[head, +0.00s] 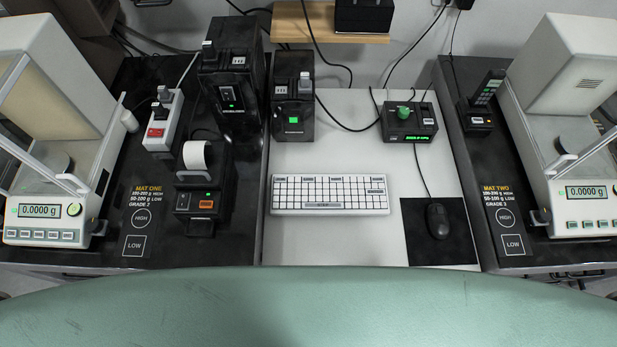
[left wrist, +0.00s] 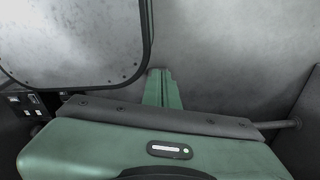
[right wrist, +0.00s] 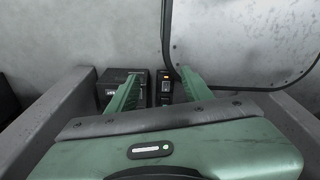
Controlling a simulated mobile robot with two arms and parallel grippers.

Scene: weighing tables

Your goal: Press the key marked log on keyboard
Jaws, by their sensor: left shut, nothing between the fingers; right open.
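The white keyboard (head: 329,194) lies flat on the pale middle table in the head view. Its keys are pale with dark gaps, and a few wider grey keys carry labels too small to read, so I cannot tell which one is marked log. Neither gripper shows in the head view. My left gripper (left wrist: 162,88) is shut and empty in the left wrist view, with a grey wall beyond it. My right gripper (right wrist: 160,90) is open and empty in the right wrist view, its green fingers apart. Neither wrist view shows the keyboard.
A black mouse (head: 438,221) lies right of the keyboard. A small printer (head: 201,183) stands to its left. A black box with a green knob (head: 409,121) is behind it. Balances (head: 45,212) and (head: 580,200) flank the tables. Bare tabletop (head: 330,240) lies in front of the keyboard.

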